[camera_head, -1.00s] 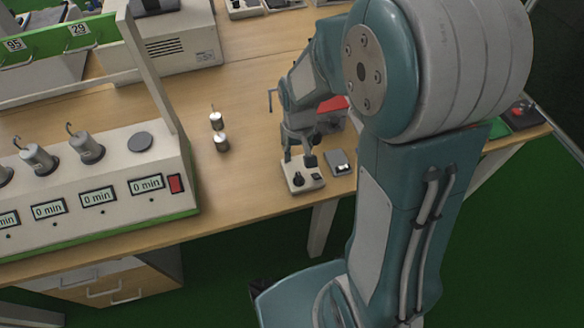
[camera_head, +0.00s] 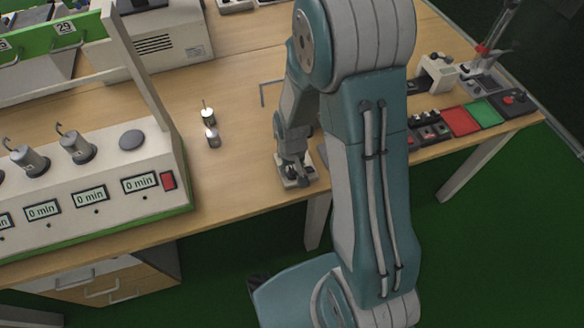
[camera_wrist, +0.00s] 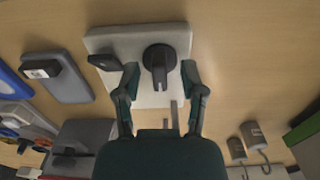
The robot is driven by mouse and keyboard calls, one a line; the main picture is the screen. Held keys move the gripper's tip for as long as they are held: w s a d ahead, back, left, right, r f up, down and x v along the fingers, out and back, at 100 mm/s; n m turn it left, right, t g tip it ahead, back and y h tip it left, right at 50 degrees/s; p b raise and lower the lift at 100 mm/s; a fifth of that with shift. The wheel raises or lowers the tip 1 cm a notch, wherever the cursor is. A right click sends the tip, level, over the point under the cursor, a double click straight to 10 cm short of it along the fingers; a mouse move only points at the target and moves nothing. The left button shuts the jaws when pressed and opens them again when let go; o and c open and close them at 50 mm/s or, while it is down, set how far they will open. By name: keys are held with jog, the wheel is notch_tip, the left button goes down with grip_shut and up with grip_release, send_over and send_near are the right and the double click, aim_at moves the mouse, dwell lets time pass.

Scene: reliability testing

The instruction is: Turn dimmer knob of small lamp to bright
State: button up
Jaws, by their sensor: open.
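A small white box with a round black dimmer knob (camera_wrist: 159,62) is in the wrist view. The white box (camera_wrist: 128,42) also carries a smaller black switch (camera_wrist: 105,62) to the left of the knob. My gripper (camera_wrist: 160,71) is open, with one fingertip on either side of the knob; I cannot tell whether either touches it. In the head view, my gripper (camera_head: 293,172) is down over the white box (camera_head: 305,180) near the table's front edge and hides the knob. I cannot make out a lamp bulb.
A grey device (camera_wrist: 64,77) lies left of the white box in the wrist view. Two small metal cylinders (camera_head: 208,116) stand left of my arm. A timer console (camera_head: 100,190) stands further left. Red and green pads (camera_head: 462,121) lie to the right. Bare wood lies between the cylinders and my gripper.

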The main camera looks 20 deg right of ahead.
jog(key=shift+c, duration=0.3)
grip_shut()
jog(key=n, duration=0.3)
jog(key=shift+n, duration=0.4)
jog(key=n, duration=0.4)
jog(key=shift+n, duration=0.3)
jog(key=n, duration=0.4)
jog(key=shift+n, duration=2.2)
